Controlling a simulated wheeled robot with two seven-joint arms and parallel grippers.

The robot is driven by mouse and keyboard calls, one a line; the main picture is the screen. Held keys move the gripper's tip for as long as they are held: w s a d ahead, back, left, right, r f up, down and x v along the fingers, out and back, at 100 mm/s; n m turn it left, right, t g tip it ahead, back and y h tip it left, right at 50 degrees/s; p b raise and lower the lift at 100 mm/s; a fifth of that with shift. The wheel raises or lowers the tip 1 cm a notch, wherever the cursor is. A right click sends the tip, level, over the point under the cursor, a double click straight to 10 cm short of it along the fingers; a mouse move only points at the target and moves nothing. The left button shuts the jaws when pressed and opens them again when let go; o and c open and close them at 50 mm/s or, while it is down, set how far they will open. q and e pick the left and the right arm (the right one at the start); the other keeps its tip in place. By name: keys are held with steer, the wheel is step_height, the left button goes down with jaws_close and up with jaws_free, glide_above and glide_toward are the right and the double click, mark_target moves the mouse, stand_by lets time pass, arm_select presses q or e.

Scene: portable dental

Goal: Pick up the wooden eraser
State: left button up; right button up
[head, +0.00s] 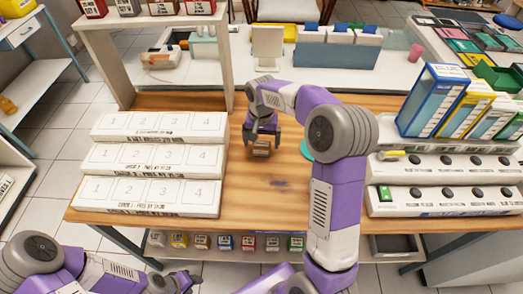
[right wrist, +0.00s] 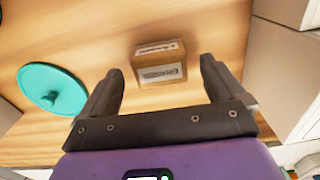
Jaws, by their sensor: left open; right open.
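The wooden eraser (head: 262,149) is a small brown block with a label, lying on the wooden table (head: 270,195). In the right wrist view the eraser (right wrist: 159,64) lies ahead of the fingertips, roughly between their lines. My right gripper (head: 262,135) is open above the eraser; its two fingers (right wrist: 160,82) are spread wider than the block in the wrist view, with nothing held. My left gripper (head: 180,280) is low at the bottom left, below the table's front edge, and open.
White numbered step trays (head: 150,165) stand left of the eraser. A teal round object (right wrist: 52,90) lies near it. A white rack with black knobs (head: 445,168) and upright boxes (head: 433,100) stand right. The table's middle front is clear.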

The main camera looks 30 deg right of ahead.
mark_target(262, 144)
step_height(262, 144, down, 2)
steer(key=shift+f, duration=0.1)
steer(key=c, duration=1)
step_height(262, 144, up, 10)
steer(key=p, duration=0.3)
steer(key=shift+c, duration=0.2)
